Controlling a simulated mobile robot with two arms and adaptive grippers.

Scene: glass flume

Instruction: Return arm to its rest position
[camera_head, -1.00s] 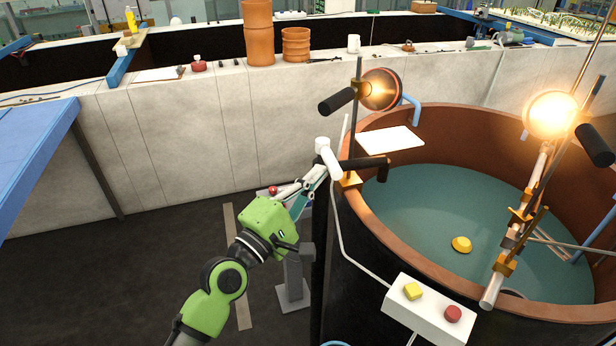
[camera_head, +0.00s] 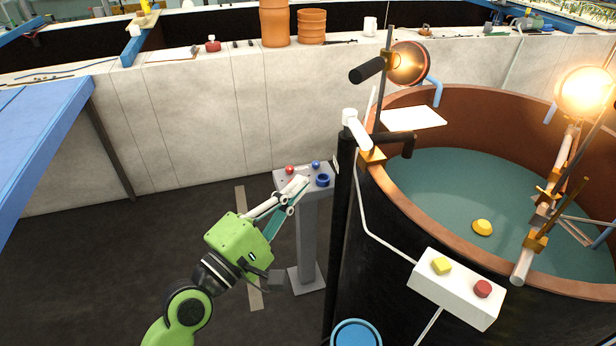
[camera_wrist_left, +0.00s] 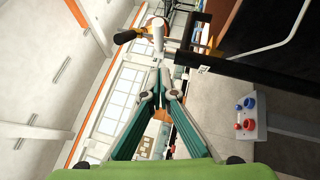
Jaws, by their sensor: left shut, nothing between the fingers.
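My left arm comes in from the bottom of the head view, green with dark joints. Its gripper (camera_head: 297,189) is shut and empty. In the head view its fingertips overlap the near left part of the grey pedestal's top, and I cannot tell the gap in depth. In the left wrist view the closed fingers (camera_wrist_left: 161,75) point toward the white-handled valve on the tank side, apart from it. The white valve handle (camera_head: 356,129) is on the black pipe beside the tank. My right gripper is not in view.
A grey pedestal (camera_head: 308,240) with red and blue knobs stands left of the round brown tank (camera_head: 400,205) of water. A white box (camera_head: 458,290) with yellow and red buttons is at the tank's front. A blue-rimmed round object (camera_head: 356,334) is at the bottom. Dark floor on the left is free.

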